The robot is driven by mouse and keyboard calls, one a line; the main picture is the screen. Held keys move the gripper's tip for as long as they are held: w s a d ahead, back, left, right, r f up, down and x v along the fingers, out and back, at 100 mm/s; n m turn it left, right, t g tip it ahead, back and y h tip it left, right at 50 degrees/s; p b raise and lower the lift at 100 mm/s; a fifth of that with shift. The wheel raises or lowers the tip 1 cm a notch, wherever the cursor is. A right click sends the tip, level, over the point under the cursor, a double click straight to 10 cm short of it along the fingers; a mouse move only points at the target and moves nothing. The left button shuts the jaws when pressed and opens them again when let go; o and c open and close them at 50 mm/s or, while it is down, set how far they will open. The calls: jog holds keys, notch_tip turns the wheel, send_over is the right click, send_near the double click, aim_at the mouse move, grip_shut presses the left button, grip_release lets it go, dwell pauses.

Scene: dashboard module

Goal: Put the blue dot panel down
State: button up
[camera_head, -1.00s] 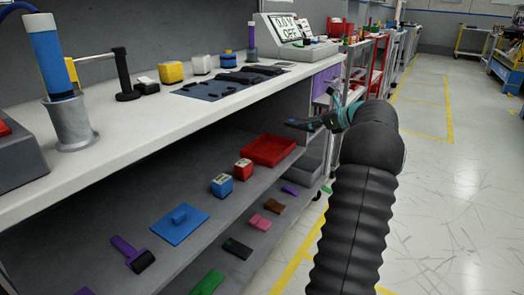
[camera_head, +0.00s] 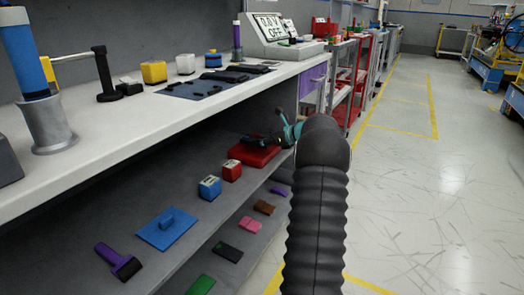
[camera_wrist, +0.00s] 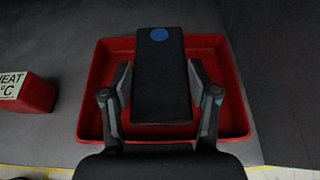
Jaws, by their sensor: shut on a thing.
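The blue dot panel (camera_wrist: 160,85) is a black rectangular block with a blue round dot at its far end. In the wrist view, my gripper (camera_wrist: 162,80) is shut on its two long sides. The panel appears over the red tray (camera_wrist: 108,62); I cannot tell whether it touches the tray floor. In the head view, my gripper (camera_head: 268,140) is at the red tray (camera_head: 250,156) on the lower shelf, at the shelf's far right part. The panel is small and dark there and hard to separate from the gripper.
A red box (camera_wrist: 30,95) with a label stands left of the tray. A blue box (camera_head: 210,187), a blue plate (camera_head: 167,229) and a purple tool (camera_head: 118,261) lie on the lower shelf (camera_head: 150,280). The white worktop (camera_head: 120,135) overhangs it.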

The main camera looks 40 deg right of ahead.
aim_at(262, 154)
jog(key=shift+f+b, duration=0.3)
jog(key=shift+f, duration=1.65)
jog(key=shift+f, duration=0.1)
